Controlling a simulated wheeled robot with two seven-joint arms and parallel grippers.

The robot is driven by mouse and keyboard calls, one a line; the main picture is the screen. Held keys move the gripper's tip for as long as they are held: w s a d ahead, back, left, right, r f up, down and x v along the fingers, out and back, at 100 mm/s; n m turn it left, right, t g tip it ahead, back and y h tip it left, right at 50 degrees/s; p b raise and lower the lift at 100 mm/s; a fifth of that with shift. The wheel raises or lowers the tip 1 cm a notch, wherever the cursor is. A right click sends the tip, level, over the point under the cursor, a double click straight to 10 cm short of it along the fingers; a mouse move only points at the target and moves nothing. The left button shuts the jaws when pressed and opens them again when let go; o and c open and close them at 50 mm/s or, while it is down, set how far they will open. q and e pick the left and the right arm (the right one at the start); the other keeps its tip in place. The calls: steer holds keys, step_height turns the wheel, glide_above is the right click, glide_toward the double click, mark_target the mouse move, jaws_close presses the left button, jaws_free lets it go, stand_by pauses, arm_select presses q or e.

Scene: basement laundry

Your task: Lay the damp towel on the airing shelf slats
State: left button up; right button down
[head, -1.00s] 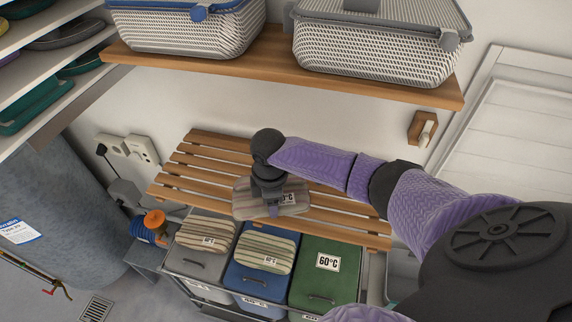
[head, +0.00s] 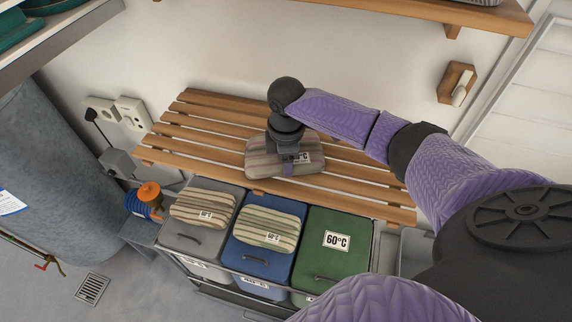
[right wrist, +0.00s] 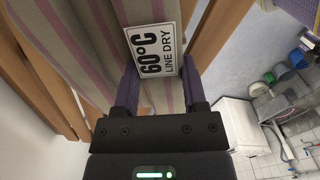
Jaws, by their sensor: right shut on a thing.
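The towel (head: 257,158) is a folded, mauve-grey striped bundle with a white tag. In the right wrist view the tag on the towel (right wrist: 95,30) reads 60°C LINE DRY. My right gripper (head: 286,166) is shut on it from above; in the right wrist view its purple fingers (right wrist: 160,88) lie on both sides of the towel by the tag. The towel is over the front-middle of the wooden slatted airing shelf (head: 190,132); I cannot tell whether it touches the slats. My left gripper is not in view.
Below the shelf's front edge stand lidded grey, blue and green (head: 335,268) bins. Striped folded towels lie on the grey (head: 203,207) and blue (head: 265,229) lids. An upper wooden shelf (head: 420,12) hangs above. The slats left and right of the towel are bare.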

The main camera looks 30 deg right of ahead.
steer(key=shift+a+p, duration=0.15)
steer(key=shift+p, duration=0.2)
steer(key=shift+f, duration=0.15)
steer(key=shift+c, duration=0.7)
jaws_free()
step_height(320, 180, up, 8)
steer(key=shift+f, duration=0.1)
